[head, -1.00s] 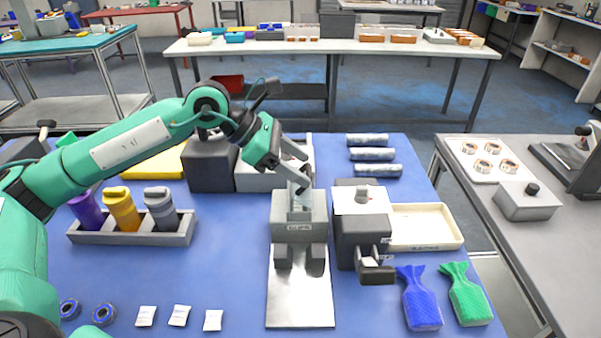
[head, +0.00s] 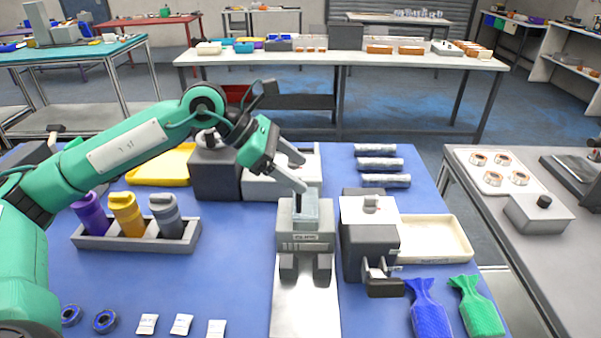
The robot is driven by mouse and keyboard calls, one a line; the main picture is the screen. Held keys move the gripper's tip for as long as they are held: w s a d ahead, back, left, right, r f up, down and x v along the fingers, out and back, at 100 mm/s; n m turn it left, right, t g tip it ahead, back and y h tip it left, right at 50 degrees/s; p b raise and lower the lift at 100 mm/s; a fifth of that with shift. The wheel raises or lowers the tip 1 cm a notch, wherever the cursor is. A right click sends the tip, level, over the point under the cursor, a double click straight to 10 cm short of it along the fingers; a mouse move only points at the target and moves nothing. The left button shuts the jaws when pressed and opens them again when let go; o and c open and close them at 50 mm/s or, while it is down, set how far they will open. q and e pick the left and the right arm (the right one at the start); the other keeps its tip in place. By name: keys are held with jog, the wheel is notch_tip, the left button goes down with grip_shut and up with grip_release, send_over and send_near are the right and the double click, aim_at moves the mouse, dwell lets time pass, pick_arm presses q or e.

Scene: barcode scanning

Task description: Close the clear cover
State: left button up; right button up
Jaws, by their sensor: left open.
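The clear cover (head: 306,212) is a pale, translucent piece at the top of the grey device (head: 306,241) in the middle of the blue table. It shows above the device's front face; its exact tilt is hard to tell. My left gripper (head: 303,173) comes in from the upper left with its fingers apart. Its lower fingertip is just above or at the cover's top edge; I cannot tell whether they touch. Nothing shows held between the fingers. My right gripper is not in view.
A metal plate (head: 305,305) lies in front of the device. A dark-and-white machine (head: 370,238) stands close on its right, by a cream tray (head: 440,237). Grey boxes (head: 216,176) stand behind left. A bottle rack (head: 135,240) is at left; open blue table lies between.

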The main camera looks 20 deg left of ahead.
pick_arm(q)
jog(key=b+v, duration=0.1)
jog(key=v, duration=1.1)
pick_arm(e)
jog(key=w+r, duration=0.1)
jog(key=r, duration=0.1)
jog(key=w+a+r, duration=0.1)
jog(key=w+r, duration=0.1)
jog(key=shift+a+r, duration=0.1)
